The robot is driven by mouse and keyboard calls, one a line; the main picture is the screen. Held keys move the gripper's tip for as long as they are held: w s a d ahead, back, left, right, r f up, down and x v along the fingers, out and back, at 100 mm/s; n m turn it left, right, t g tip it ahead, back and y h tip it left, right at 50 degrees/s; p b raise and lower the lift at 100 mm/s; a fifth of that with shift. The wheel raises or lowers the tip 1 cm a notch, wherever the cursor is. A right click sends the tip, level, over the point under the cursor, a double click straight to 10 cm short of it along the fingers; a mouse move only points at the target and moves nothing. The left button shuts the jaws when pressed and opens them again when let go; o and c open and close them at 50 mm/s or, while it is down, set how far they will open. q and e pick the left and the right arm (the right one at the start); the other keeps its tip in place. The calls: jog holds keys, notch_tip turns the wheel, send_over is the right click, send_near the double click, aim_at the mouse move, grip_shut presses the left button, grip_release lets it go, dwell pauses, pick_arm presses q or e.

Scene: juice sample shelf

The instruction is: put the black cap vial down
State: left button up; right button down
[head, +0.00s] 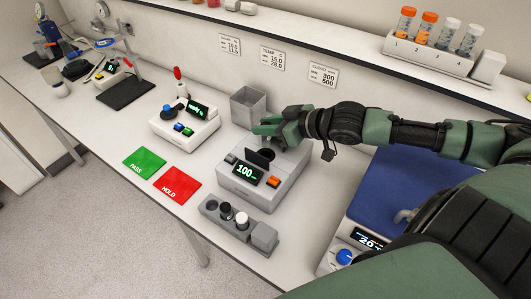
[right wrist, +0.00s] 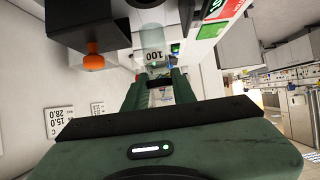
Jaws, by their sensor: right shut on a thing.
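My right gripper (head: 270,130) is just above the grey meter (head: 282,184), close to its round dark well and raised black lid. It is shut, and the head view hides what is between its fingers. In the right wrist view the gripper (right wrist: 158,80) has dark material between its fingertips, and a clear vial body (right wrist: 152,38) shows just past them. This fits the black cap vial, but its cap is not clearly seen. The small grey rack (head: 263,236) in front holds a black-topped piece (head: 227,210) and a white-topped one (head: 242,219). My left gripper is not in view.
An open grey bin (head: 248,104) stands behind the meter. A second instrument (head: 185,125) is to the left, with a green PASS card (head: 145,163) and a red HOLD card (head: 177,187) in front. A blue-topped device (head: 395,190) is under my right arm.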

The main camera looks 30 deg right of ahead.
aim_at(270, 138)
notch_tip(270, 138, down, 5)
jog(key=shift+r, duration=0.15)
notch_tip(270, 138, down, 4)
jog(key=shift+r+p, duration=0.2)
jog(key=shift+p, duration=0.75)
jog(key=shift+a, duration=0.1)
